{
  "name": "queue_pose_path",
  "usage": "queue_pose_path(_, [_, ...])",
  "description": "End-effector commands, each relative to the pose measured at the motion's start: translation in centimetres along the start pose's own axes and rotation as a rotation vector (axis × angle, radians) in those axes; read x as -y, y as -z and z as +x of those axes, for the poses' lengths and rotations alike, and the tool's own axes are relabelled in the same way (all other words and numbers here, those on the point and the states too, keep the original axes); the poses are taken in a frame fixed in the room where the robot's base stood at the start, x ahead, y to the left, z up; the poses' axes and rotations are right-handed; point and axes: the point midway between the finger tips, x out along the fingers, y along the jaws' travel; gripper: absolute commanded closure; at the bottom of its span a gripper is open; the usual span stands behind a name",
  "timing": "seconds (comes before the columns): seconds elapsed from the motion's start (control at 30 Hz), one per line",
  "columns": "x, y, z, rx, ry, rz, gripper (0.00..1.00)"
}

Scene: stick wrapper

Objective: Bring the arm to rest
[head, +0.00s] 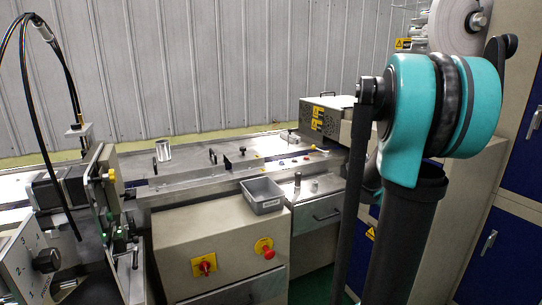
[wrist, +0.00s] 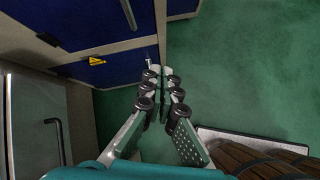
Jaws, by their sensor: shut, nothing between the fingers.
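My gripper (wrist: 160,90) shows in the wrist view, its two fingers close together at the tips with nothing between them. It is over the green floor (wrist: 230,60), near the base of a blue-and-beige cabinet. In the head view my teal and black arm stands at the right, and my gripper is not visible there.
A long wrapping machine (head: 190,235) stands ahead, with a grey bin (head: 262,195) and red knobs on it. Blue cabinet doors (head: 507,255) are at the right. In the wrist view, wooden slats (wrist: 250,160) lie at the lower right. Open floor is at the upper right.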

Motion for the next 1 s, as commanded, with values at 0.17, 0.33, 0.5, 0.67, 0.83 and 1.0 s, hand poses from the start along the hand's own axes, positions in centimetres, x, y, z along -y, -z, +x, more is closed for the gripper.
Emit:
queue_pose_path(0.17, [3.1, 7.1, -3.0, -0.164, -0.037, 0.381, 1.00])
queue_pose_path(0.33, [6.6, 13.7, -5.7, -0.340, 0.003, 0.761, 1.00])
queue_pose_path(0.5, [10.7, 19.7, -8.2, -0.506, 0.120, 1.123, 1.00])
queue_pose_path(0.67, [14.2, 24.1, -10.1, -0.618, 0.268, 1.395, 1.00])
queue_pose_path(0.83, [16.4, 26.6, -11.2, -0.671, 0.383, 1.557, 1.00])
queue_pose_path(1.0, [16.8, 27.1, -11.4, -0.682, 0.415, 1.599, 1.00])
